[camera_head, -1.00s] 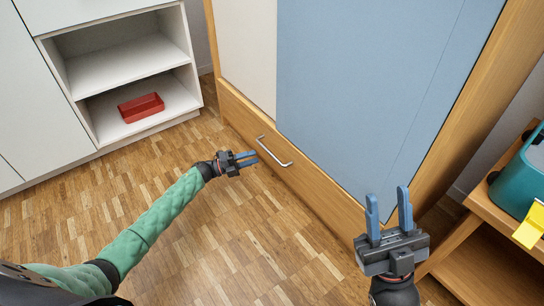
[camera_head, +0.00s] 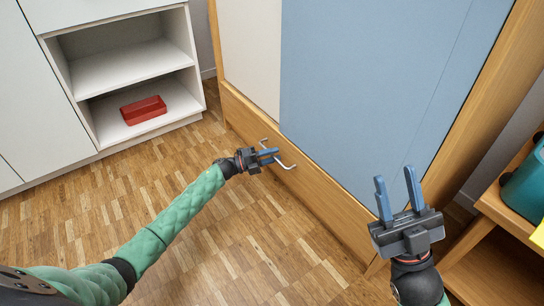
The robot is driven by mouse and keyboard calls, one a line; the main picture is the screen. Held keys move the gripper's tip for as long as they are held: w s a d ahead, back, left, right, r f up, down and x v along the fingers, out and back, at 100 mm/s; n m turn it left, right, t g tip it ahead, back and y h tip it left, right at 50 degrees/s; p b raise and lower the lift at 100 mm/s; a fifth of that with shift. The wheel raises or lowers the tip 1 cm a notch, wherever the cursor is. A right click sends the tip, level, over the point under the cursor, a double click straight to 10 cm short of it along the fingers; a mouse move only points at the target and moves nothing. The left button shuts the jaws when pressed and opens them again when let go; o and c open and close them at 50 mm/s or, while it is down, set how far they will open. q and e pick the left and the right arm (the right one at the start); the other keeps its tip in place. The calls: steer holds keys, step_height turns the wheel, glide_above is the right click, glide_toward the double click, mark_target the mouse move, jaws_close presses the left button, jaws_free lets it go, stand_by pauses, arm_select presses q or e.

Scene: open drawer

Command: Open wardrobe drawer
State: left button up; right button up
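The wardrobe drawer (camera_head: 325,199) is the wooden panel low on the wardrobe, and its front looks flush with the frame. Its silver bar handle (camera_head: 287,166) shows at both ends, with the middle hidden behind my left gripper (camera_head: 277,154). The blue fingers of my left gripper overlap the handle; I cannot tell whether they are pressed onto the bar. My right gripper (camera_head: 396,175) is open and empty, fingers pointing up, in front of the wardrobe's lower right part and apart from the handle.
A white cabinet (camera_head: 120,70) with open shelves stands at the left, with a red box (camera_head: 143,110) on its lower shelf. A wooden shelf unit (camera_head: 492,201) with a teal object (camera_head: 525,185) stands close to the right. The parquet floor (camera_head: 230,255) before the drawer is clear.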

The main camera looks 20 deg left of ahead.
arm_select(q)
steer(key=shift+c, duration=0.4)
jaws_close()
